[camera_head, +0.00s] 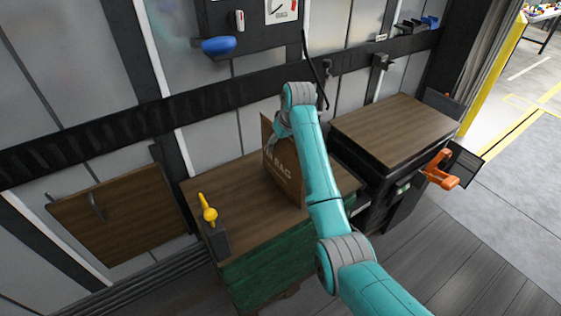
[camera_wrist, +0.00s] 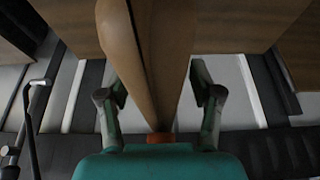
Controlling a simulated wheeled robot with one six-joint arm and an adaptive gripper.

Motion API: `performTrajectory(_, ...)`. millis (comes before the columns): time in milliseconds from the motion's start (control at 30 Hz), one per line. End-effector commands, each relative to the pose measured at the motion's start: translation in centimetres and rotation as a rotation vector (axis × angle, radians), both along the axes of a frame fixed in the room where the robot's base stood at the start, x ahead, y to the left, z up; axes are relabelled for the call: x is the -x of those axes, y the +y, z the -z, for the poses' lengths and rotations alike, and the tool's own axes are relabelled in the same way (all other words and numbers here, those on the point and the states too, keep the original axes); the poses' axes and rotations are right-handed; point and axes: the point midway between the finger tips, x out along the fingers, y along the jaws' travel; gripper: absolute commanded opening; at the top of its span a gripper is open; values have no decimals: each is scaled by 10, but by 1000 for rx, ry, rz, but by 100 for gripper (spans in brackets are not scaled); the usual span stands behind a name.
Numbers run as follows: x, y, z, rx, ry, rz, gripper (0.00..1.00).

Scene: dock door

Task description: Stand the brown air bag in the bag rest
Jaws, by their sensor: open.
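The brown air bag (camera_head: 287,174), with printed letters on its face, stands upright on the left wooden worktop (camera_head: 237,204), partly behind my arm. In the wrist view the brown bag (camera_wrist: 148,55) runs edge-on between my fingers. My gripper (camera_head: 277,134) is at the upper part of the bag. The wrist view shows my gripper (camera_wrist: 159,80) open, one finger on each side of the bag, with gaps between fingers and bag. A small orange part (camera_wrist: 160,138) shows at the bag's near end. I cannot make out a bag rest; the bag's foot is partly hidden.
A yellow-knobbed fitting (camera_head: 208,214) stands at the worktop's left front. A second wooden-topped bench (camera_head: 392,130) is to the right, with an orange handle (camera_head: 440,171) at its side. A wooden panel (camera_head: 122,216) is at the wall on the left. Open floor (camera_head: 480,250) lies right.

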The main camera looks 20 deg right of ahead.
Motion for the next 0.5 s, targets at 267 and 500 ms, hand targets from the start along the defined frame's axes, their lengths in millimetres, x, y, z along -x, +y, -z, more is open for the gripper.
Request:
performTrajectory(267, 0, 0, 0, 0, 0, 0, 2)
performTrajectory(500, 0, 0, -1, 0, -1, 0, 0)
